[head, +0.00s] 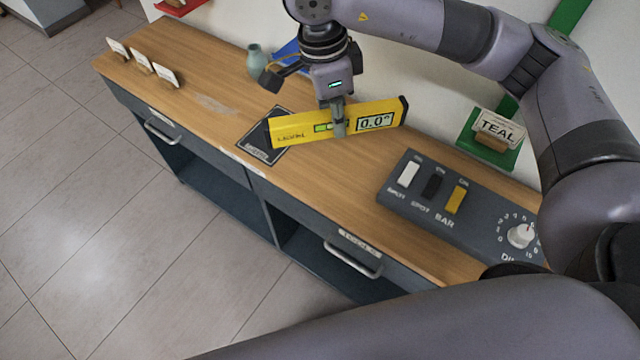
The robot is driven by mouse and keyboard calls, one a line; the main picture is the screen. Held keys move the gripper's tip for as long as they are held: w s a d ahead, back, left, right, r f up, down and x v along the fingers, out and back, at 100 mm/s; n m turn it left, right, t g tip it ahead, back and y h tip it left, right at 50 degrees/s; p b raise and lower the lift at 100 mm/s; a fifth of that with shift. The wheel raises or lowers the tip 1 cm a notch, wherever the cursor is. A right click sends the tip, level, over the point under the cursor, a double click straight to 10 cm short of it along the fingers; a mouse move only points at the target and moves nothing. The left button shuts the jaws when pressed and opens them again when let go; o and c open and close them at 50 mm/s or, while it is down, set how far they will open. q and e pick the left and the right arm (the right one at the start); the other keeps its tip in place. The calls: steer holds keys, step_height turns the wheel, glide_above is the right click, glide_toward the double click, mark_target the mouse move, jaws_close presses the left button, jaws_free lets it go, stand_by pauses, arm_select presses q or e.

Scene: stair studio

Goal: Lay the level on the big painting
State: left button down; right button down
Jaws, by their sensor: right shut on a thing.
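The level (298,134) is a long yellow bar with a small vial window and a display reading 0.0°. My right gripper (338,128) is shut on its middle and holds it upright on edge, close over the wooden counter; I cannot tell if it touches the dark mat. The mat (262,150) is a dark, labelled rectangle partly behind the level's left end. No big painting can be made out in this view. My left gripper is not in view.
A control box (420,205) with switches and a dial stands at the counter's right. A green stand holds a TEAL card (498,128). A small vase (254,60) and a blue object (288,54) stand behind the gripper. Several white cards line the far left end.

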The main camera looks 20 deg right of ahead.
steer(key=m, duration=0.3)
steer(key=shift+w+a+r, duration=0.15)
steer(key=shift+w+a, duration=0.1)
steer(key=shift+a, duration=0.15)
steer(key=m, duration=0.2)
steer(key=a+m+g, duration=0.1)
steer(key=shift+w+r+m, duration=0.15)
steer(key=shift+m, duration=0.25)
steer(key=shift+w+a+r+m+y, duration=0.1)
steer(key=shift+a+m+y, duration=0.15)
steer(key=shift+m, duration=0.85)
step_height(320, 180, down, 19)
steer(key=p, duration=0.3)
steer(key=shift+f, duration=0.3)
steer(key=shift+f, duration=0.1)
